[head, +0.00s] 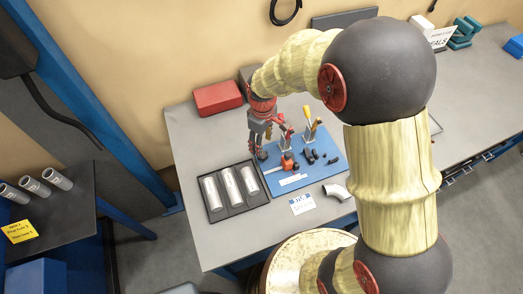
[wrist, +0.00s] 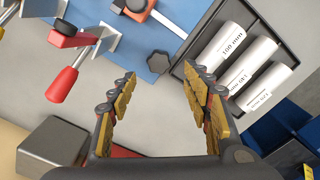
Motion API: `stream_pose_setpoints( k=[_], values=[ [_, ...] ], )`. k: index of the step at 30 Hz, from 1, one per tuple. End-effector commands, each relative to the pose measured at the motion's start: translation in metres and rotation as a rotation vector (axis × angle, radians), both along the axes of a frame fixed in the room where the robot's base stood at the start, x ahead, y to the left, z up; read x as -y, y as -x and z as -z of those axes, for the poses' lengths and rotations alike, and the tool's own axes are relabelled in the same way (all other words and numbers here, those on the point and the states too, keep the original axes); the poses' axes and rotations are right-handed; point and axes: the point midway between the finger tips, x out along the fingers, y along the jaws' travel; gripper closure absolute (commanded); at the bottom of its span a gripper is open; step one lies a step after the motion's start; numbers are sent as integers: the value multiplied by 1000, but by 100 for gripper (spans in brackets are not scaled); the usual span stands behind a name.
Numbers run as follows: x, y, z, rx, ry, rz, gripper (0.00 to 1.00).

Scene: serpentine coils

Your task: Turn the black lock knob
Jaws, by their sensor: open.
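The black lock knob (wrist: 158,62) is a small lobed dark knob by the edge of the blue board (wrist: 178,12), seen in the wrist view. My gripper (wrist: 158,79) is open, with its yellow-padded fingers apart and nothing between them. The knob shows in the gap between the fingertips, beyond them, and they do not appear to touch it. In the head view my gripper (head: 262,150) points down at the left edge of the blue board (head: 318,172). The knob is hard to make out there, beside my fingers.
A black tray (head: 238,210) with labelled grey tubes lies close by. On the board are an orange-red clamp piece (head: 288,163), small black parts (head: 309,157) and upright toggle clamps, one red-handled (wrist: 62,85).

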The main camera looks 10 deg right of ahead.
Motion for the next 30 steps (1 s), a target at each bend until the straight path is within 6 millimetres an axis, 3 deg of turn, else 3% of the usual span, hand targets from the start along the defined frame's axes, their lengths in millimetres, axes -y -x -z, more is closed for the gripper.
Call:
stream_pose_setpoints(
  k=[9, 15, 26, 30],
  values=[
    [0, 1, 48, -3, 1, 2, 51],
    [0, 1, 69, -3, 1, 3, 51],
    [0, 0, 74, -1, 0, 3, 51],
    [0, 0, 74, -1, 0, 3, 58]
  ],
)
